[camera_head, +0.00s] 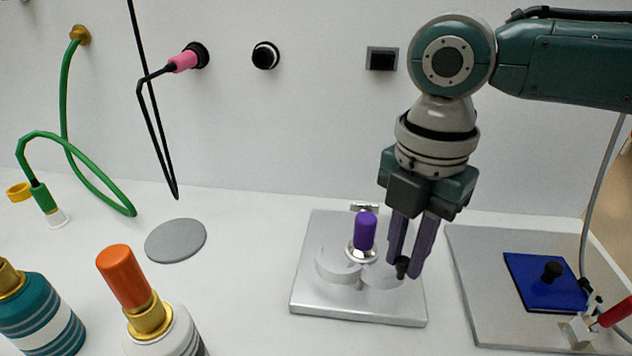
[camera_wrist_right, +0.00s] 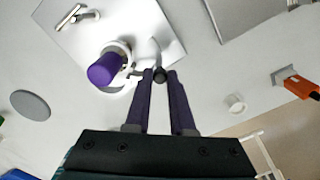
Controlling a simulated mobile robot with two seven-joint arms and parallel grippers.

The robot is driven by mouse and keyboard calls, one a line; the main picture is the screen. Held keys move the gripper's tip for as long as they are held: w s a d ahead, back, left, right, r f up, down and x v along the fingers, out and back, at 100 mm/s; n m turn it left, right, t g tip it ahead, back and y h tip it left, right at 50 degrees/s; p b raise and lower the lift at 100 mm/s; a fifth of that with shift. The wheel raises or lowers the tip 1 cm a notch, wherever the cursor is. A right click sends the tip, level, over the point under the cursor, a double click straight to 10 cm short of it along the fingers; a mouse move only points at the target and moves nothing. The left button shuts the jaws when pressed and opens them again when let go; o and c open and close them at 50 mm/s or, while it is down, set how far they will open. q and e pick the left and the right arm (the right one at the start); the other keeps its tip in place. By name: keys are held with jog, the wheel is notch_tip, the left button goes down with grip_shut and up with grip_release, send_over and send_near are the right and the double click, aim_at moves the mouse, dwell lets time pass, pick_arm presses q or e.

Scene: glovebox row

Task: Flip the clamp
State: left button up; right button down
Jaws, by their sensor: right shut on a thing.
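A light metal clamp (camera_head: 337,266) sits on a silver plate (camera_head: 350,315), with curved arms around the base of a purple-capped piece (camera_head: 364,231). It also shows in the wrist view beside the purple cap (camera_wrist_right: 105,68). My right gripper (camera_head: 404,266) points down at the clamp's right side. Its purple fingers are shut on a small black knob at their tips, and the knob also shows in the wrist view (camera_wrist_right: 160,75). The fingers hide part of the clamp's right side. My left gripper is not in view.
A grey plate at the right (camera_head: 480,300) bears a blue square with a black knob (camera_head: 545,283) and a red-handled toggle piece (camera_head: 614,312). Orange-topped (camera_head: 125,278) and teal (camera_head: 35,310) bottles stand front left. A grey disc (camera_head: 176,240) lies left of the silver plate.

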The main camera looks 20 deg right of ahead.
jog(key=n, duration=0.1)
jog(key=w+n, duration=0.1)
jog(key=shift+d+r+n+p, duration=0.1)
jog(key=shift+d+n+p, duration=0.2)
jog(key=shift+d+p, duration=0.05)
jog(key=n, duration=0.1)
jog(key=w+n, duration=0.1)
jog(key=shift+d+n, duration=0.25)
jog(key=shift+n, duration=0.05)
jog(key=n, duration=0.1)
jog(key=w+n, duration=0.1)
jog(key=n, duration=0.1)
jog(key=shift+w+d+b, duration=0.1)
jog(key=shift+d+b, duration=0.1)
jog(key=shift+b, duration=0.2)
jog(key=shift+w+n+b, duration=0.2)
jog(key=shift+w+n, duration=0.1)
jog(key=shift+n, duration=0.45)
jog(key=shift+w+n+b, duration=0.2)
jog(key=shift+w+n, duration=0.05)
jog(key=shift+n, duration=0.5)
jog(key=c, duration=0.8)
grip_release()
jog(key=shift+o, duration=0.2)
